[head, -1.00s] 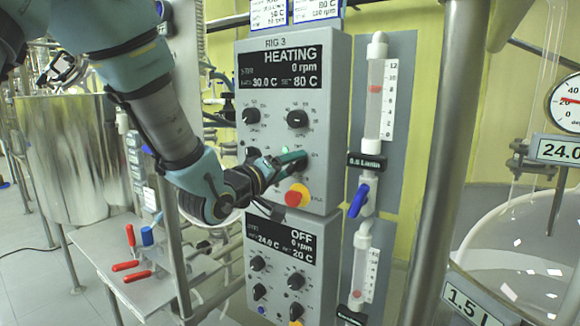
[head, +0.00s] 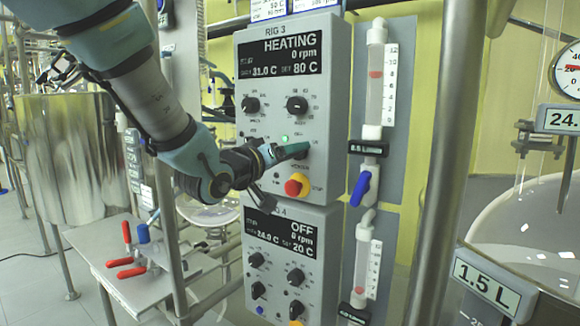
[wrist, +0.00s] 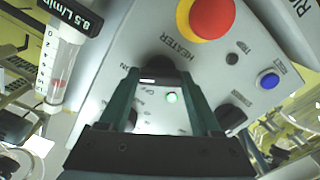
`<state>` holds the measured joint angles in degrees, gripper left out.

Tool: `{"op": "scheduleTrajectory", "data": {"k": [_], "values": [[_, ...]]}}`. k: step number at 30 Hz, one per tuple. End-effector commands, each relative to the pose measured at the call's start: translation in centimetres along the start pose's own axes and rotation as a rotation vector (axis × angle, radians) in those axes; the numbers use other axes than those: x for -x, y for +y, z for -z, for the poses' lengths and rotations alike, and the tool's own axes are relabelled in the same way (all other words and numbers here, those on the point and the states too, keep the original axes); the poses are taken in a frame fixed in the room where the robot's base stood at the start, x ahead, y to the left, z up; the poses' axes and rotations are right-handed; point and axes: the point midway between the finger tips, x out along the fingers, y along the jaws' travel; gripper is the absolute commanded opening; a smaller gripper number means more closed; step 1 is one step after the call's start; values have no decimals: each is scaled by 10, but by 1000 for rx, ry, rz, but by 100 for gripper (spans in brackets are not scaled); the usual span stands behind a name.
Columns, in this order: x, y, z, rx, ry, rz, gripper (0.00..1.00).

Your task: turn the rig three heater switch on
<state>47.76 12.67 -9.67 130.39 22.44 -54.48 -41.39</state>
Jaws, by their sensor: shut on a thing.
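The rig three control box (head: 340,120) is a grey panel whose display (head: 280,53) reads HEATING, 31.0 C and set 80 C. A green lamp (head: 285,138) is lit on it, and shows in the wrist view (wrist: 172,97). The black heater switch (wrist: 158,68) is between my fingertips in the wrist view, beside the HEATER label; my fingers hide it in the head view. My gripper (head: 303,150) has teal fingers and is shut on that switch, reaching in from the left. It fills the lower middle of the wrist view (wrist: 160,85).
A red stop button on yellow (head: 297,184) sits just below my gripper. The rig four box (head: 290,265), reading OFF, is underneath. A flowmeter (head: 375,90) with a blue valve handle (head: 361,188) is to the right, then a steel post (head: 442,160).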

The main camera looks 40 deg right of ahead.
Motion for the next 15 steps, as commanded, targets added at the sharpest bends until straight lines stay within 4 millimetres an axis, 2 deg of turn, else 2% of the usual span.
{"op": "scheduleTrajectory", "data": {"k": [10,11,15], "values": [[0,0,0,-19,-2,2,9],[0,0,0,-19,-2,2,67],[0,0,0,-18,-2,2,83]]}}
